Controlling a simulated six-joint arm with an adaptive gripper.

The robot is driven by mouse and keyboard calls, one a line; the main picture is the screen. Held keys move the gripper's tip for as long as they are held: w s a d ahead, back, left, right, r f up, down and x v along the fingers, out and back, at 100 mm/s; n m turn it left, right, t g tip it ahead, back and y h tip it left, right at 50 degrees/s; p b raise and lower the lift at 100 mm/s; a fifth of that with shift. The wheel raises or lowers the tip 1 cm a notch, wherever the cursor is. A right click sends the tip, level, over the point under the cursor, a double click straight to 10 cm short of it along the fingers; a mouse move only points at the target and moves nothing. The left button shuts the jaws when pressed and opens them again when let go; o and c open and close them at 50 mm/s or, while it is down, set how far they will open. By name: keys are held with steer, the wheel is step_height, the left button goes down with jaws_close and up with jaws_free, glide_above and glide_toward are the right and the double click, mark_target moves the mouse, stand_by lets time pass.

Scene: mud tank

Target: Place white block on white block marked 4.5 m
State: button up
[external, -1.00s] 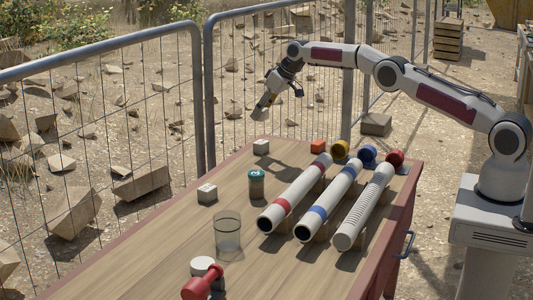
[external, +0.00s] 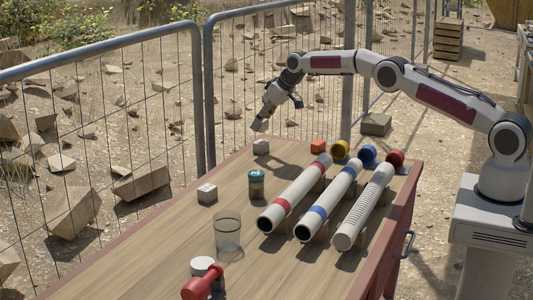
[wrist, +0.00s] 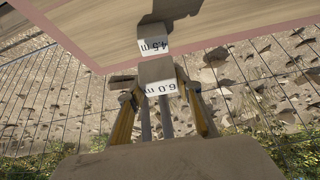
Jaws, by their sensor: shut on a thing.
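My gripper (external: 261,119) is shut on a white block marked 6.0 m (wrist: 157,76), seen between the fingers in the wrist view. In the external view the held block is small and hard to make out at the fingertips. The white block marked 4.5 m (wrist: 153,38) sits on the table near its edge; it also shows in the external view (external: 261,147), at the table's far left corner. The held block is above the table's far edge, close to the 4.5 m block and apart from it in the external view.
Another white block (external: 207,194), a green-lidded jar (external: 256,184), a glass (external: 228,234) and a red-handled object (external: 203,283) stand on the wooden table (external: 150,243). Several tubes (external: 296,195) lie to the right. A wire fence (external: 205,95) runs behind.

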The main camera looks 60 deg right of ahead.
mark_target(266, 124)
steer(key=shift+f, duration=0.1)
steer(key=shift+f, duration=1.9)
steer(key=o, duration=1.1)
steer(key=shift+f, duration=0.1)
steer(key=shift+c, duration=0.2)
steer(key=shift+s+r, duration=0.1)
steer(key=shift+r, duration=0.15)
steer(key=shift+s+r, duration=0.15)
steer(key=shift+r, duration=0.2)
steer(key=v, duration=1.1)
